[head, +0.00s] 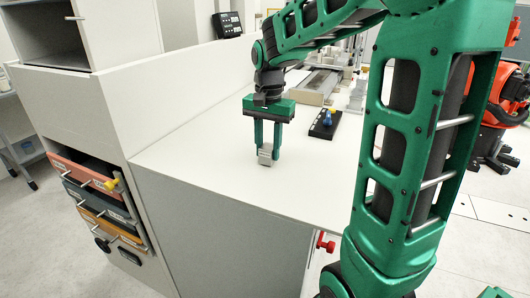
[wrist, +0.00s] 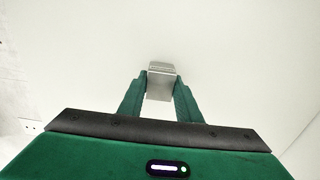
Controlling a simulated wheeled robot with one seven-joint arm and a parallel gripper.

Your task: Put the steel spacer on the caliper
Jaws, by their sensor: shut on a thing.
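The steel spacer (head: 265,157), a small grey metal block, is between the fingertips of my gripper (head: 266,150) over the white bench top. It also shows in the wrist view (wrist: 161,84), with a green finger on each side of it. My gripper (wrist: 161,80) is shut on it and points down. I cannot tell whether the spacer touches the bench or hangs just above it. I cannot make out the caliper for sure in either view.
A black block with blue and yellow parts (head: 325,123) lies on the bench to the right of my gripper. A grey machine (head: 318,84) stands behind it. Drawers (head: 88,172) are at the left. The bench top (head: 215,165) around the spacer is clear.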

